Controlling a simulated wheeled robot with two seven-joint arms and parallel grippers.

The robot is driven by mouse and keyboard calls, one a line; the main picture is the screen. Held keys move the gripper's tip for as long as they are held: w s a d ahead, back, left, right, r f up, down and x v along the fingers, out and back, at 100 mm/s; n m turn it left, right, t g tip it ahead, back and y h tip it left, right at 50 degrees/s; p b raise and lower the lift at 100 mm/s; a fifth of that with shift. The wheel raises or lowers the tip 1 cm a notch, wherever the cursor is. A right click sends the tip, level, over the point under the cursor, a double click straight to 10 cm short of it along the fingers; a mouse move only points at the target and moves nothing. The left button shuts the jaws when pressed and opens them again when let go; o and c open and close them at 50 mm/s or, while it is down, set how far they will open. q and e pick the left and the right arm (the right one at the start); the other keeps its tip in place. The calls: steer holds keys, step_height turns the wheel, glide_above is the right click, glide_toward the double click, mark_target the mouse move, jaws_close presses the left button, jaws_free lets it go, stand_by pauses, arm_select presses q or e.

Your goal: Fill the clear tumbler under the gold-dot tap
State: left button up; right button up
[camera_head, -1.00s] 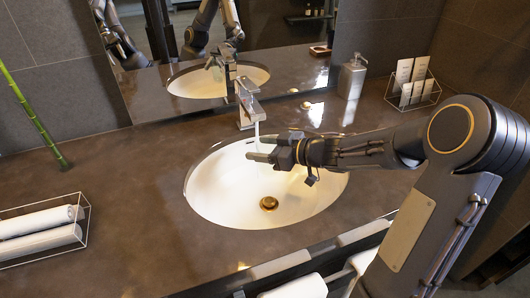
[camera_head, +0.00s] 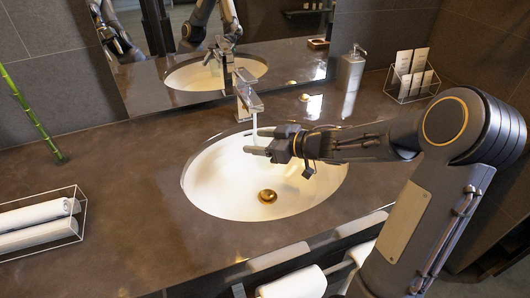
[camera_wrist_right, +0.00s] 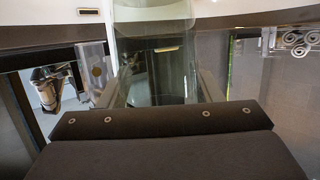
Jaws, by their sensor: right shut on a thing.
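The chrome tap (camera_head: 247,92) stands behind the sink; I cannot make out its gold dot. A thin stream of water (camera_head: 254,124) falls from its spout. My right gripper (camera_head: 258,142) reaches in from the right, over the back of the basin, with its fingers just under the spout. In the right wrist view it is shut on the clear tumbler (camera_wrist_right: 160,72), which sits between the two fingers. In the head view the tumbler is too transparent to make out, and I cannot tell its water level. My left gripper is not directly in view.
The white oval sink (camera_head: 225,195) has a gold drain (camera_head: 267,196). A soap dispenser (camera_head: 351,70) and a wire rack of cards (camera_head: 411,85) stand at the back right. A clear tray of rolled towels (camera_head: 78,225) lies at the left. The mirror (camera_head: 150,85) stands close behind the tap.

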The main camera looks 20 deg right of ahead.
steer(key=shift+w+r+p, duration=0.15)
steer(key=shift+w+p, duration=0.15)
steer(key=shift+w, duration=0.15)
steer(key=w+p, duration=0.4)
steer(key=w, duration=0.3)
steer(key=shift+d, duration=0.2)
steer(key=shift+w, duration=0.1)
stand_by(2.5)
steer(key=shift+s+a+b, duration=0.15)
steer(key=shift+s+b, duration=0.05)
steer(key=shift+s, duration=1.95)
steer(key=shift+s+a+b, duration=0.1)
steer(key=shift+s+b, duration=0.05)
steer(key=shift+s, duration=1.95)
